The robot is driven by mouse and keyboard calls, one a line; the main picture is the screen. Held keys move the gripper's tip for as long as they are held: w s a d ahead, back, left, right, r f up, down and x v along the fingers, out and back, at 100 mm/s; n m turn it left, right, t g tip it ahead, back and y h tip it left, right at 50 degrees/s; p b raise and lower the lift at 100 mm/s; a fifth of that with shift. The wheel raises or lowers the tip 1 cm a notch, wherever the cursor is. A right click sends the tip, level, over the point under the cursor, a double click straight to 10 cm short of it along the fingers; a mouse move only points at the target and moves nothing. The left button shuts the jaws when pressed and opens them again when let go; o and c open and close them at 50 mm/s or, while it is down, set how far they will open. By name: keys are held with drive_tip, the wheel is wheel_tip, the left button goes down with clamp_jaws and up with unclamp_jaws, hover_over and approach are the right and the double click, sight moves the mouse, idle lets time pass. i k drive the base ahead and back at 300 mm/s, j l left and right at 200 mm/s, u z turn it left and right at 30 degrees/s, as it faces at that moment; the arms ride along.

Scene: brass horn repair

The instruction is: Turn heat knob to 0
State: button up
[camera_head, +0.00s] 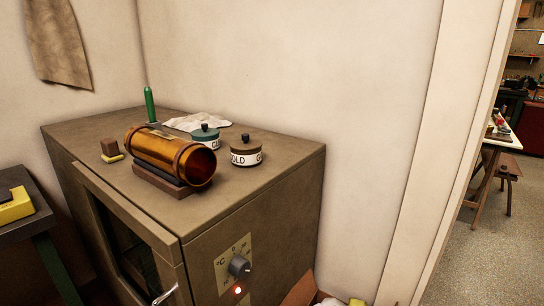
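The heat knob (240,267) is a dark round knob on a pale dial plate (222,272) marked with °C and numbers. The plate is on the side of a brown cabinet-like oven (268,215) in the lower middle of the head view. A small red-orange light (238,291) glows just below the knob. The markings are too small to tell which number the knob points to. My gripper is not in view.
On the oven top are a copper-coloured cylinder (165,152) on a dark block, two lidded jars (246,152), a green-handled tool (150,105) and a pale cloth (198,121). A wall stands close behind. Open floor (490,245) and a trestle table show through the opening at right.

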sight(239, 266)
drive_tip(key=i+j+u, duration=0.15)
drive_tip(key=u, duration=0.2)
drive_tip(key=i+j+u, duration=0.1)
drive_tip(key=i+u, duration=0.3)
drive_tip(key=k, duration=0.1)
